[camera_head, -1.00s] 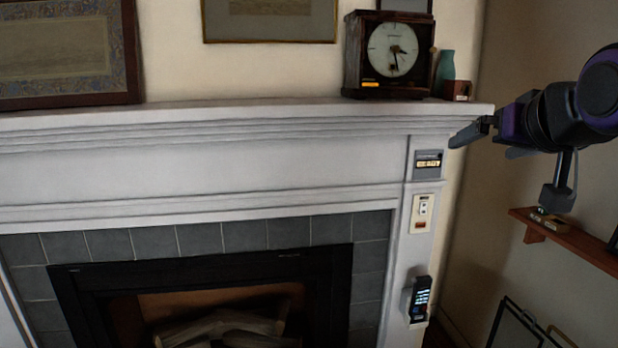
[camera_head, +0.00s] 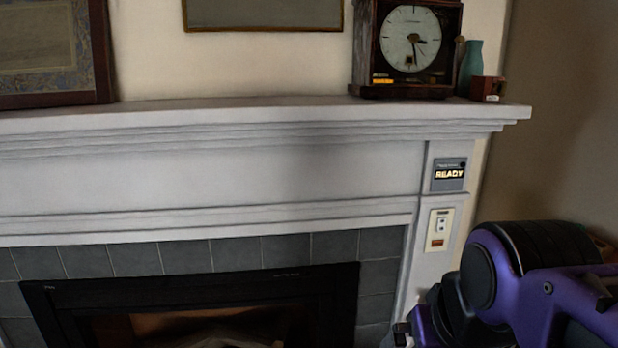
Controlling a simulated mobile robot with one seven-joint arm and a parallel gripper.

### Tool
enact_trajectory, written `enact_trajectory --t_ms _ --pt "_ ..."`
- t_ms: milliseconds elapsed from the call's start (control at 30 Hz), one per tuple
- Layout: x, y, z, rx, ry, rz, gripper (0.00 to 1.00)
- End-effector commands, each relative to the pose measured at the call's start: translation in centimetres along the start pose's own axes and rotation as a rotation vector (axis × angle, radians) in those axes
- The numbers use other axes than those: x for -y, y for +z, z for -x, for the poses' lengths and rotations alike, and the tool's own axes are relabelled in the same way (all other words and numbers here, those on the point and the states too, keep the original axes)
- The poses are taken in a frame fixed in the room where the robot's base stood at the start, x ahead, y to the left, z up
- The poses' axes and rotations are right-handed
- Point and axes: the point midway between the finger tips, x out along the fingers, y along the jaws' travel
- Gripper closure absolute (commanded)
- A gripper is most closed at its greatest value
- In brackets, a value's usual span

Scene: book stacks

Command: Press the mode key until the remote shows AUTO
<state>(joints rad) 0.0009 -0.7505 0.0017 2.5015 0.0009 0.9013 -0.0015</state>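The remote does not show now; my arm (camera_head: 530,285) covers the lower part of the fireplace's right pilaster, where it hung. Its screen and mode key cannot be seen. My gripper (camera_head: 402,334) is low in front of that pilaster, mostly cut off by the bottom edge and hidden by my own arm. I cannot tell whether it is open or shut, or whether it touches anything.
The white mantel (camera_head: 250,112) runs across the view above the dark firebox frame (camera_head: 200,285). A wooden clock (camera_head: 408,48), a teal vase (camera_head: 470,66) and a small red-brown box (camera_head: 487,88) stand at its right end. The wall right of the mantel is clear.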

Motion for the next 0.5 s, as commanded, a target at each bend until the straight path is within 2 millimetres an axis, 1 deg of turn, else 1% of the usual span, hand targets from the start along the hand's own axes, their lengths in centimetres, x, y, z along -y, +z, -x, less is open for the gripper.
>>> enact_trajectory --t_ms 33,67,100,167,200,367,500 --pt "-0.01 -0.03 0.01 -0.001 0.0 0.0 0.02" --pt "-0.01 -0.03 0.01 -0.001 0.0 0.0 0.07" --pt "-0.01 -0.04 0.01 -0.001 0.0 -0.001 0.14" --pt "-0.02 -0.05 0.02 -0.001 0.0 -0.001 0.25" --pt "-0.02 -0.06 0.02 -0.001 0.0 -0.001 0.32" --pt "-0.03 -0.07 0.02 -0.002 0.0 -0.001 0.61" --pt "-0.03 -0.08 0.03 -0.002 0.0 -0.002 0.86"
